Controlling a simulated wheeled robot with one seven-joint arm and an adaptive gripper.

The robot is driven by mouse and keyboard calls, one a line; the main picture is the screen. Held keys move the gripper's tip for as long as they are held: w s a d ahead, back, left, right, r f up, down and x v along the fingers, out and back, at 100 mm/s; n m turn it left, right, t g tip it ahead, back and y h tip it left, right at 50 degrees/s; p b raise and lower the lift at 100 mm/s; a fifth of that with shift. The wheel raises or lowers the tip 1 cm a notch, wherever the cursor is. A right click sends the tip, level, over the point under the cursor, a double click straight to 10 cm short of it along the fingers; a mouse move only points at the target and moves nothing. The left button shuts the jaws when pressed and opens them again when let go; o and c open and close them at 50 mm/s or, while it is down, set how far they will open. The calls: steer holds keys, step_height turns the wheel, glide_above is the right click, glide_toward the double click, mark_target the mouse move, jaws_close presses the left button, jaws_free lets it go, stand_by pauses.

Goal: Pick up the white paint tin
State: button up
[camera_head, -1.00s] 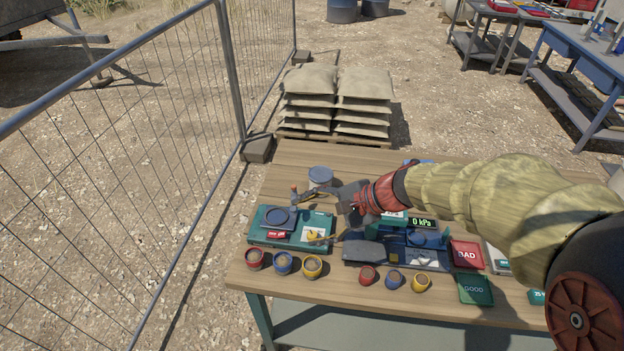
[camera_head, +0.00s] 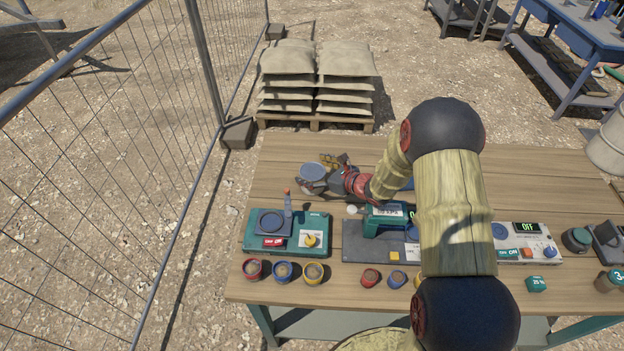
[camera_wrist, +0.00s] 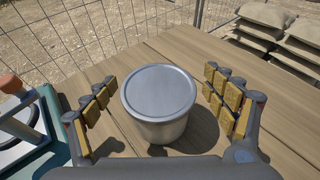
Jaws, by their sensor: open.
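The paint tin (camera_wrist: 160,123) stands upright on the wooden table, pale grey-white with a flat round metal lid. In the head view its lid (camera_head: 311,171) shows near the table's left back part.
A green device (camera_head: 318,220) with a round blue plate stands just in front of the tin. Several small colored pots (camera_head: 284,271) line the table's front. Sandbags (camera_head: 318,75) and a wire fence (camera_head: 130,110) lie beyond the table. Bare wood surrounds the tin's far side.

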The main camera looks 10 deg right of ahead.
mark_target(304, 168)
steer(key=b+x, duration=0.1)
steer(key=x, duration=0.3)
steer(key=shift+w+a+f, duration=0.1)
steer(key=shift+a+f, duration=0.1)
steer(key=shift+f, duration=0.05)
steer(key=shift+c, duration=0.8)
steer(key=c, duration=1.5)
steer(key=shift+r, duration=0.1)
steer(key=shift+c, duration=0.6)
